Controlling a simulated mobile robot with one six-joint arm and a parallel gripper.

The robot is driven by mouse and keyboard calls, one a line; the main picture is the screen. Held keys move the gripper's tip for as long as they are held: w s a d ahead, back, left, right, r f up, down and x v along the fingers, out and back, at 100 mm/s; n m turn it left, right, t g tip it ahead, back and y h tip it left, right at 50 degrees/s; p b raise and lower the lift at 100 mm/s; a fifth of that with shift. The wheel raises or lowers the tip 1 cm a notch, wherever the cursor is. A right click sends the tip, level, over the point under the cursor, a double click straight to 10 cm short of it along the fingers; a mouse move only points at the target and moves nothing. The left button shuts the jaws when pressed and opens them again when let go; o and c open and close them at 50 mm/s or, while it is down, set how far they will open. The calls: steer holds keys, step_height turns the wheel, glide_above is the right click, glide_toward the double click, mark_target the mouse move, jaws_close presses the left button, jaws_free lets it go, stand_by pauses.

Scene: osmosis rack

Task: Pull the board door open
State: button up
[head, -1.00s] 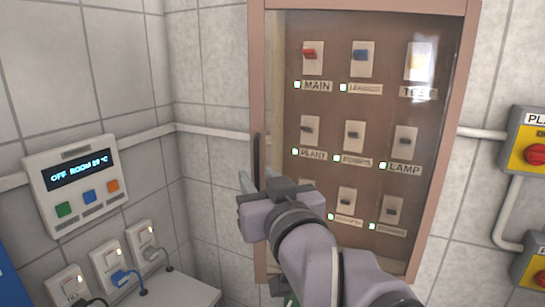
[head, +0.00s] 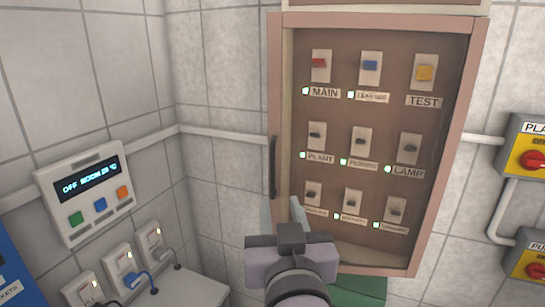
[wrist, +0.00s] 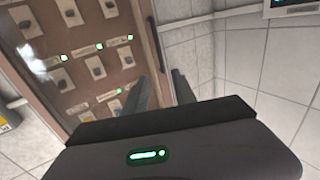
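The board door (head: 475,150) is a brown-framed clear panel over a wall board of switches, and it looks shut. Its dark upright handle (head: 273,167) is on the left edge of the frame. In the wrist view the handle (wrist: 156,42) is a dark bar beyond the fingertips. My gripper (head: 282,203) is at the lower left of the door, with its fingertips near the handle's lower end. The fingers are apart with a gap between them, also in the wrist view (wrist: 160,80). I see nothing held; whether a finger touches the handle is unclear.
A room controller (head: 86,192) and several sockets with plugs (head: 126,270) are on the left wall, above a pale ledge (head: 190,290). Yellow isolators with red knobs (head: 533,160) are at the right. Bare tiled wall (head: 222,85) lies left of the board.

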steer(key=p, duration=0.8)
glide_toward(272, 164)
steer(key=w, duration=0.1)
steer(key=w+p, duration=0.2)
steer(key=p, duration=0.1)
steer(key=w+p, duration=0.2)
steer(key=w, duration=0.1)
steer(key=w+a+p, duration=0.1)
steer(key=w+p, duration=0.2)
steer(key=shift+a+f+p, duration=0.1)
steer(key=shift+f+p, duration=0.05)
steer(key=shift+p, duration=0.2)
jaws_close()
